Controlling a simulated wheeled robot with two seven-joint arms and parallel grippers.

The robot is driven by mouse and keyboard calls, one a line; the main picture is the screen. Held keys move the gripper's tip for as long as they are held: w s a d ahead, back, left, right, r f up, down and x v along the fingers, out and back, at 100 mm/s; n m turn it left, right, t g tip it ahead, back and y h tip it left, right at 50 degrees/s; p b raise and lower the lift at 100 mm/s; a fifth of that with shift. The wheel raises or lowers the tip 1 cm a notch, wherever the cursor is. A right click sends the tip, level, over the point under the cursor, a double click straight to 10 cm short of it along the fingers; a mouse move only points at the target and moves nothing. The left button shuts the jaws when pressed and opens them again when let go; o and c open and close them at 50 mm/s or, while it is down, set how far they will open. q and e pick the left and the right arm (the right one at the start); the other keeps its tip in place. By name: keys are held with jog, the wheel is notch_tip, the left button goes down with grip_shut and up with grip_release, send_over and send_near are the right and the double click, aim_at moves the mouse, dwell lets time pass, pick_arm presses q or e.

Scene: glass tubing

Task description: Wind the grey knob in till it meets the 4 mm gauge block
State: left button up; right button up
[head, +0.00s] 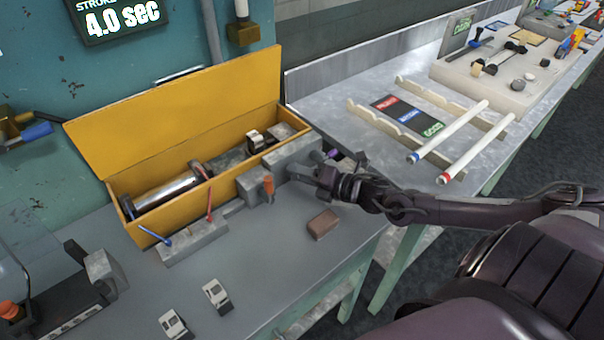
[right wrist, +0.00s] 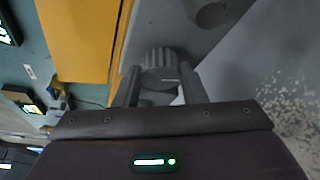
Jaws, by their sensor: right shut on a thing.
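My right gripper (head: 318,174) reaches in from the right to the end of a grey fixture (head: 292,158) on the bench. It is shut on the grey knob (right wrist: 160,72), a ribbed cylinder between the two fingers in the right wrist view. In the head view the gripper mostly hides the knob. An orange-topped piece (head: 268,186) stands upright in the fixture; I cannot tell whether it is the gauge block, or whether the knob's far end touches it. My left gripper is not in view.
A yellow open-lidded box (head: 175,95) stands behind the fixture. A brown block (head: 322,224) lies in front. A small stand (head: 195,245) holds a blue and a red tool. Two white pieces (head: 216,296) (head: 174,325) lie at the front. Bench between is clear.

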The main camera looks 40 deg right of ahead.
jog(key=o, duration=1)
jog(key=shift+p+v, duration=1)
jog(key=shift+v, duration=2.9)
